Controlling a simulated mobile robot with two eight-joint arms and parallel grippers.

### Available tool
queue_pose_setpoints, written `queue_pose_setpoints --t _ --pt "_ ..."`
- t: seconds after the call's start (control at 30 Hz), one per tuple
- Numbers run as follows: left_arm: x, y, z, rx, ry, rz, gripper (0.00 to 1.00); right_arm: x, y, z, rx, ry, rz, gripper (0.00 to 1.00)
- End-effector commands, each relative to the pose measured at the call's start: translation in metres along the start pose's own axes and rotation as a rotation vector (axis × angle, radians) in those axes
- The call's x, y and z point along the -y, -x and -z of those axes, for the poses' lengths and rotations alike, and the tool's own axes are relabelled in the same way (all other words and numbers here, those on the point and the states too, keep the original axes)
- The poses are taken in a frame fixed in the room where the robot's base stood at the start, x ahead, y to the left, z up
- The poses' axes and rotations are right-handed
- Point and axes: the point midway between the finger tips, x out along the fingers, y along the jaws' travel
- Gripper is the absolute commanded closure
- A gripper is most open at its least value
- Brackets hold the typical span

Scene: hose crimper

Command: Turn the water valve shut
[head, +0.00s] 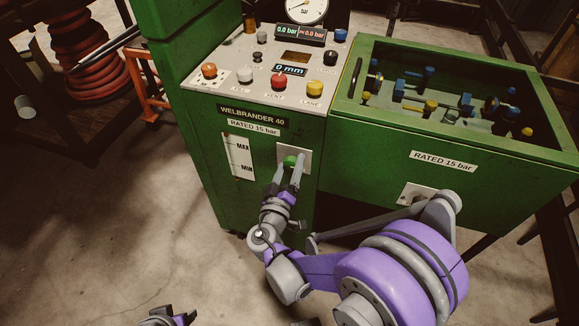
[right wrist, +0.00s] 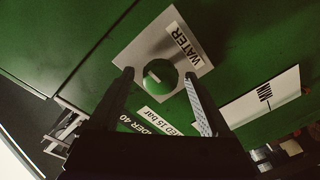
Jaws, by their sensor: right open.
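The water valve is a round green knob (head: 290,161) on a pale square plate on the front of the green machine. In the right wrist view the knob (right wrist: 161,76) carries a short white mark, and its plate reads WATER. My right gripper (head: 288,171) is open in front of the knob; in the right wrist view its fingers (right wrist: 158,82) stand one on each side of the knob. I cannot tell whether they touch it. Part of what seems to be my left gripper (head: 172,318) shows at the bottom edge of the head view, mostly cut off.
Above the valve is a control panel (head: 258,95) with coloured buttons and a gauge (head: 303,10). A green open tank (head: 375,125) with fittings inside adjoins on the right. A MAX/MIN level plate (head: 239,157) is left of the valve.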

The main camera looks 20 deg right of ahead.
Motion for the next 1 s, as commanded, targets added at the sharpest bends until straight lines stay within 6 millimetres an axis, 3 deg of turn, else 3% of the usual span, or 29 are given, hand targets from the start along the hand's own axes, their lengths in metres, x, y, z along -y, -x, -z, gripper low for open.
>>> queue_pose_setpoints --t 0.27,0.7,1.0 --pt "0.0000 0.0000 0.0000 0.000 0.000 0.000 0.50 -0.0001 -0.0011 0.0001 0.000 0.000 0.000 0.21" --pt "0.0000 0.0000 0.0000 0.000 0.000 0.000 0.50 0.0001 -0.0009 0.0001 0.000 0.000 0.001 1.00" --pt "0.0000 0.0005 0.0001 0.000 0.000 0.000 0.50 0.0002 -0.0007 0.0002 0.001 0.029 0.002 1.00"
